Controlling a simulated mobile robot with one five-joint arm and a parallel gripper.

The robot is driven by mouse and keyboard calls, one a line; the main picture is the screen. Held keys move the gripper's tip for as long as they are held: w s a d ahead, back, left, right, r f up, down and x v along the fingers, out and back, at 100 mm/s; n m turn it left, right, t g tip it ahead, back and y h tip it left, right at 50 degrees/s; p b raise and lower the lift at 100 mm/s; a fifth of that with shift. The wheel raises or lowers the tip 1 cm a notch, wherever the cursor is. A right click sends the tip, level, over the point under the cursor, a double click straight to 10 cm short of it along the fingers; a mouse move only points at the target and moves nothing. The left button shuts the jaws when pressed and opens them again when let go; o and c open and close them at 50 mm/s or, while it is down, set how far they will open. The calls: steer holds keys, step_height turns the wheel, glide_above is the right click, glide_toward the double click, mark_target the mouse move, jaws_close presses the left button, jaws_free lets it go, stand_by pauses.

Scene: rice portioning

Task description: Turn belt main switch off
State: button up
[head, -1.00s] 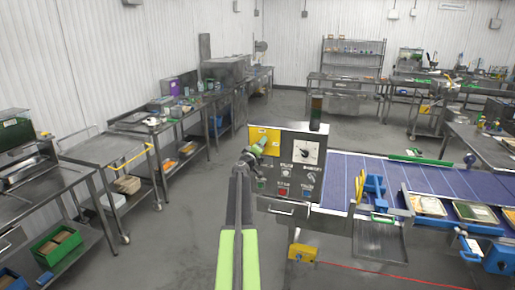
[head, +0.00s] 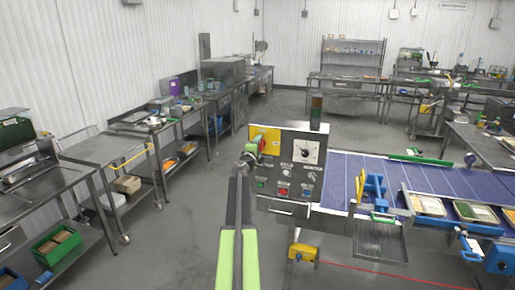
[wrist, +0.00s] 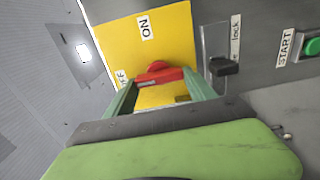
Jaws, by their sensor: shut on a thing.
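The belt main switch is a red rotary handle (wrist: 158,73) on a yellow plate (wrist: 172,32) of the control box. In the wrist view an ON label (wrist: 146,28) is above the handle. A partly hidden label ending in F (wrist: 122,77) is at its left. The handle's visible part lies roughly across the picture, towards that label. My gripper (wrist: 160,87) is shut on the handle, one green finger on each side. In the head view my gripper (head: 256,146) is at the yellow plate (head: 269,140), with a little red showing beside its finger.
A black lock lever (wrist: 224,67) and a green START button (wrist: 312,46) are right of the plate. The box (head: 318,172) also carries a dial (head: 305,151). The blue belt (head: 410,179) runs off to the right. Floor is clear left of the box.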

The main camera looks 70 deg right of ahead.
steer(key=shift+s+d, duration=0.1)
steer(key=shift+s, duration=0.05)
steer(key=o, duration=1.4)
steer(key=shift+s, duration=0.1)
steer(key=a, duration=1.7)
steer(key=shift+s+a, duration=0.25)
steer(key=shift+s, duration=0.05)
